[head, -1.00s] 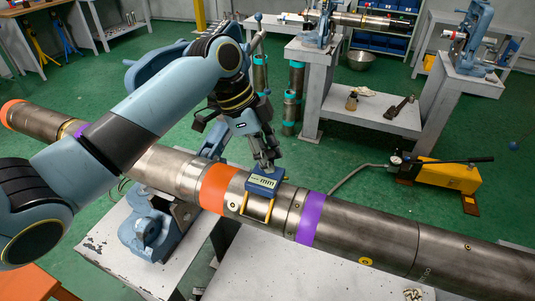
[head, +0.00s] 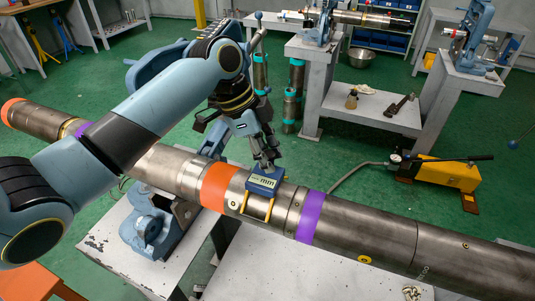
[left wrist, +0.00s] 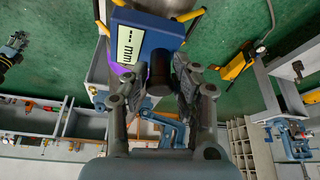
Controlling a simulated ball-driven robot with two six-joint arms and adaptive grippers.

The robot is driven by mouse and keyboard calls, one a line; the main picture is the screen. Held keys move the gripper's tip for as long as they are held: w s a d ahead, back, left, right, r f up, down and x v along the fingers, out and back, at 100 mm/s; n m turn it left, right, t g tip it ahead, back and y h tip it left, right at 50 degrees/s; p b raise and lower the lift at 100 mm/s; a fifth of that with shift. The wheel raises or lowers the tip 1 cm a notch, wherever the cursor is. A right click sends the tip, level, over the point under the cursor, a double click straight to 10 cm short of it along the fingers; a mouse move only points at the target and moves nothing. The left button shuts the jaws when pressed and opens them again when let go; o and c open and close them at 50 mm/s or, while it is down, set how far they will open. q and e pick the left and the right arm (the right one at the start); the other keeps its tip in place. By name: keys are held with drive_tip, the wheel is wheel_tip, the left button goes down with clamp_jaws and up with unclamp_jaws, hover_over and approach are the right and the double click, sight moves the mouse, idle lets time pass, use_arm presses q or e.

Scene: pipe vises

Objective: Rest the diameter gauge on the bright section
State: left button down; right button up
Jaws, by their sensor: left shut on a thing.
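The diameter gauge is a blue box (head: 263,181) with a grey display and yellow legs, in front of the long steel pipe (head: 330,222). It is over the metal stretch between the orange band (head: 216,187) and the purple band (head: 310,217). The legs reach down over the pipe's near side; I cannot tell whether they touch it. My left gripper (head: 267,163) is shut on the gauge's dark stem. In the left wrist view, the fingers (left wrist: 160,85) flank that stem below the blue body (left wrist: 142,42). My right gripper is not in view.
A blue vise (head: 150,225) stands under the pipe on a grey bench (head: 290,270). A yellow hand pump (head: 450,174) with a hose sits on the green floor at right. A farther bench (head: 370,112) holds a hammer and a bottle. Floor around the pump is open.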

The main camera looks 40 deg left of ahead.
use_arm(q)
drive_tip(key=shift+f, duration=0.2)
drive_tip(key=c, duration=1)
unclamp_jaws()
wheel_tip(320, 180, up, 7)
drive_tip(key=p, duration=0.7)
idle(1.4)
